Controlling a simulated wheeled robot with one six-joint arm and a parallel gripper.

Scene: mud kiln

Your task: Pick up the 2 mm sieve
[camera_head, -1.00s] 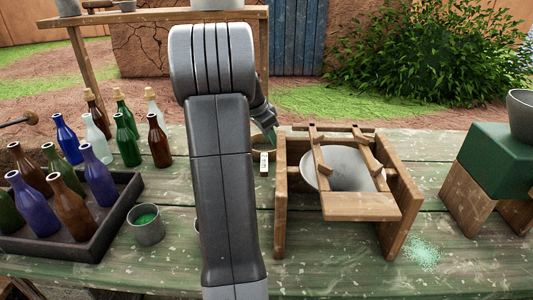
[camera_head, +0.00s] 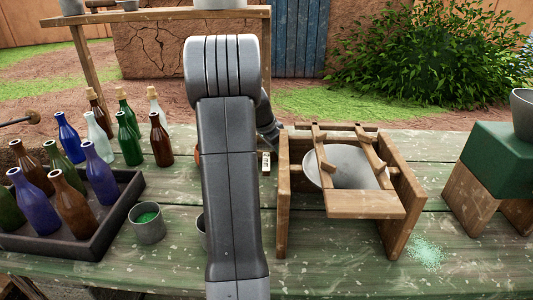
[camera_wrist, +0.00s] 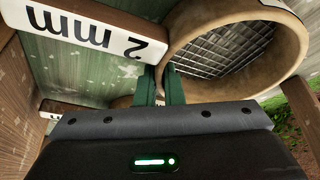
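The 2 mm sieve (camera_wrist: 245,48) is a round wooden ring with wire mesh, at the top right of the wrist view. A white "2 mm" label block (camera_wrist: 85,30) stands beside it, upside down in that view. My gripper (camera_wrist: 160,84) has two green fingers, close together with a narrow gap, at the sieve's rim nearest the label. The right finger overlaps the ring. I cannot tell whether they clamp the rim. In the head view my arm hides the gripper and most of the sieve; a small label (camera_head: 266,163) shows beside the arm.
A wooden frame holding a grey bowl (camera_head: 350,165) stands close right of my arm. A tray of bottles (camera_head: 125,205) and a cup of green grains (camera_head: 147,224) are at left. A green block (camera_head: 500,160) on wooden supports is at right.

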